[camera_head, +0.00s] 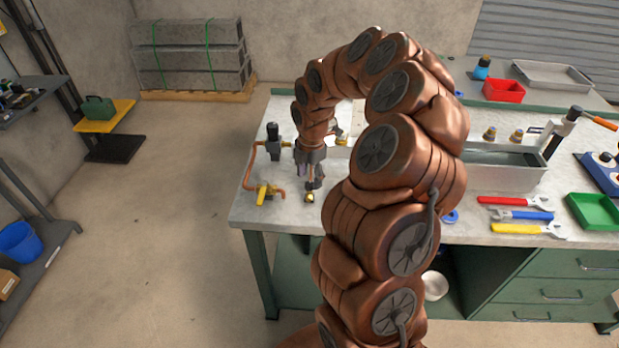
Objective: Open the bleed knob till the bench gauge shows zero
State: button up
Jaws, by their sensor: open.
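My copper-coloured arm reaches over the bench, and my gripper (309,178) points down at the bench's left part. Its jaws are open. A small brass-yellow fitting (309,197) shows just below and in front of the fingertips; I cannot tell whether they touch it. It may be the bleed knob, but it is too small to be sure. Left of it are a yellow valve handle (264,193) on copper pipe (248,172) and an upright black fitting (273,135). I cannot make out a gauge face or needle; my arm hides part of the bench behind.
The bench (400,224) holds a grey metal tank (497,172), several wrenches (513,201), a green tray (594,212) and a red bin (503,90) to the right. A tray (553,75) lies behind. The bench's left front corner is bare, and the floor left of it is open.

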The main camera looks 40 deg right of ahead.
aim_at(309, 186)
jog(key=shift+f, duration=1.15)
jog(key=shift+c, duration=0.4)
grip_shut()
